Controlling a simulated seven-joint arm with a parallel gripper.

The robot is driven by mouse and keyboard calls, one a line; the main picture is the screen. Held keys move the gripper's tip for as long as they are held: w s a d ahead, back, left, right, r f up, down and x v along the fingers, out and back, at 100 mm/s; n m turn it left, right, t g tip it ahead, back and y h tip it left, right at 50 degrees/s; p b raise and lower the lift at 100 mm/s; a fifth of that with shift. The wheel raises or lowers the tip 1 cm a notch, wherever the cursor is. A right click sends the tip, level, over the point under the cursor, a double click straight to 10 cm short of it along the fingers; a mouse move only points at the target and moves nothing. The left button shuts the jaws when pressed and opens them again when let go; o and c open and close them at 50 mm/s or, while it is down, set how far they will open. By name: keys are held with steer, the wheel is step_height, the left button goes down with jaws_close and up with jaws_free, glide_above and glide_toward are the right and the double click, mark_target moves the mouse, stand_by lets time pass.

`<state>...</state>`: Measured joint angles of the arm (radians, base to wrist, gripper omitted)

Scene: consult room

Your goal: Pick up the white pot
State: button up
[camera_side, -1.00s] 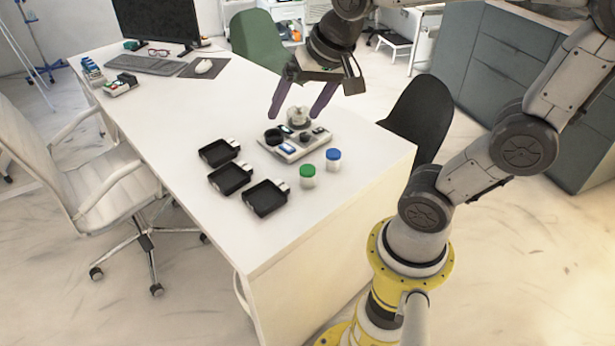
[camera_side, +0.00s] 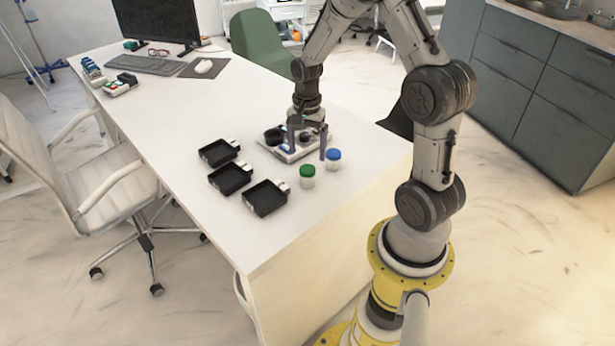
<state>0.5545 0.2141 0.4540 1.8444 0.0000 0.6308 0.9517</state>
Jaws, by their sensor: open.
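My gripper (camera_side: 307,153) points down over a pale tray (camera_side: 268,147) on the white desk, its two purple fingers apart. One finger is over the middle of the tray and the other is near its right edge, by the blue-lidded jar. A pale pot showed at the back of this tray earlier; now my gripper and wrist cover that spot and I cannot make it out. Whether anything is between the fingers is unclear. A round black dish (camera_side: 273,135) sits at the tray's left side.
A blue-lidded jar (camera_side: 333,160) and a green-lidded jar (camera_side: 307,177) stand close in front of the tray. Several black trays (camera_side: 266,198) lie to the left. A monitor (camera_side: 157,22) and keyboard (camera_side: 146,65) are at the far end. The desk's middle is clear.

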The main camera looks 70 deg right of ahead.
mark_target(307, 169)
step_height(307, 169, down, 3)
steer(key=shift+f, duration=0.2)
steer(key=f, duration=0.3)
steer(key=a+f, duration=0.1)
steer(key=shift+s+f, duration=0.25)
steer(key=shift+s, duration=0.05)
steer(key=shift+f, duration=0.45)
steer(key=c, duration=1.4)
steer(key=shift+d+r, duration=0.1)
